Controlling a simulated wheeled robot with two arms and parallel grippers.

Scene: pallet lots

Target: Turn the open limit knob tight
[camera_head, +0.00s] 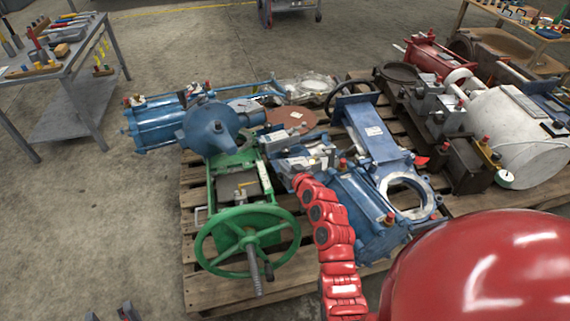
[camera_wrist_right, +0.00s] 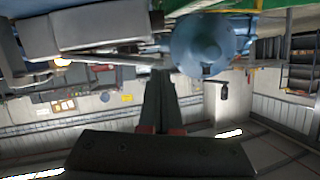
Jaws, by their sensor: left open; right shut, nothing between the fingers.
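No part can be clearly made out as the open limit knob. A green valve with a green handwheel (camera_head: 205,252) lies on the pallet, with a blue rounded actuator housing (camera_head: 212,127) behind it and a blue cylinder (camera_head: 160,124) to its left. A blue rounded part (camera_wrist_right: 205,45) shows near the fingers in the right wrist view. My right gripper (camera_wrist_right: 160,78) is shut and empty there, apart from that part as far as I can tell. In the head view it is hard to pick out beyond my red arm. My left gripper (camera_head: 109,315) is open at the bottom edge, off the pallet.
The wooden pallet (camera_head: 192,285) is crowded with blue valves, such as one with a round flange (camera_head: 428,200). A second loaded pallet stands right, with a white tank (camera_head: 520,135). A tool table (camera_head: 75,57) stands upper left. The floor (camera_head: 90,220) at left is clear.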

